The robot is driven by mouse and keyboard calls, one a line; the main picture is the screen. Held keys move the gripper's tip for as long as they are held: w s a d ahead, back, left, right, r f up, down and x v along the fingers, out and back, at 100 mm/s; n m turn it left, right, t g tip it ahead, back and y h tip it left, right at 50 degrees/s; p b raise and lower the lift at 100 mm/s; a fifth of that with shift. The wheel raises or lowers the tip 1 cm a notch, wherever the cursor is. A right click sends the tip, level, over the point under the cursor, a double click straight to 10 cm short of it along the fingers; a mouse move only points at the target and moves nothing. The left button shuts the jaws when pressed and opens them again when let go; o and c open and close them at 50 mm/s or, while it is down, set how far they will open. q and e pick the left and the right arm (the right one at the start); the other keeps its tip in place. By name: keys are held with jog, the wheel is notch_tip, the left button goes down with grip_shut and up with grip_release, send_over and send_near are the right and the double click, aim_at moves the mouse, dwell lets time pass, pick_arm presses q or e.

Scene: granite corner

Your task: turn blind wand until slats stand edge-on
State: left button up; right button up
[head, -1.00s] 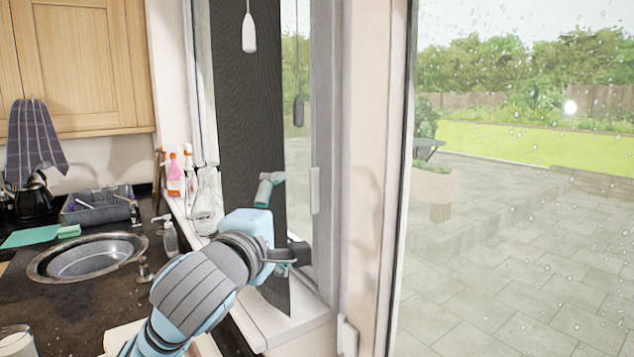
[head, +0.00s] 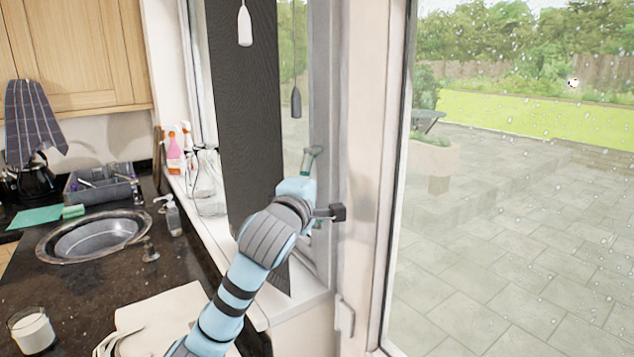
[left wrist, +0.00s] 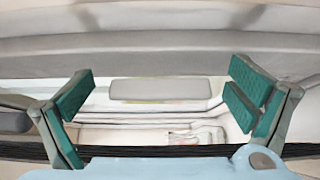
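A dark blind panel (head: 245,120) hangs over the left part of the window; I cannot make out separate slats. A white pull (head: 245,27) hangs on a cord before it. A dark grey pull (head: 296,102) hangs on a thin cord to its right. No long wand can be made out. My left gripper (head: 314,190) is at the window frame, right of the blind and below the dark pull. In the left wrist view its teal pads (left wrist: 160,100) are wide apart, with a grey bar-like handle (left wrist: 160,89) showing beyond, between them. My right gripper is not in view.
A glass door (head: 500,200) stands right.

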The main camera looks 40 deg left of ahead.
pick_arm(q)
jog(key=shift+w+d, duration=0.25)
jog(key=shift+d, duration=0.1)
jog(key=c, duration=0.6)
jog(key=shift+a, duration=0.1)
jog(key=c, duration=0.4)
jog(key=shift+s+a, duration=0.1)
jog(key=shift+a, duration=0.1)
jog(key=shift+c, duration=1.9)
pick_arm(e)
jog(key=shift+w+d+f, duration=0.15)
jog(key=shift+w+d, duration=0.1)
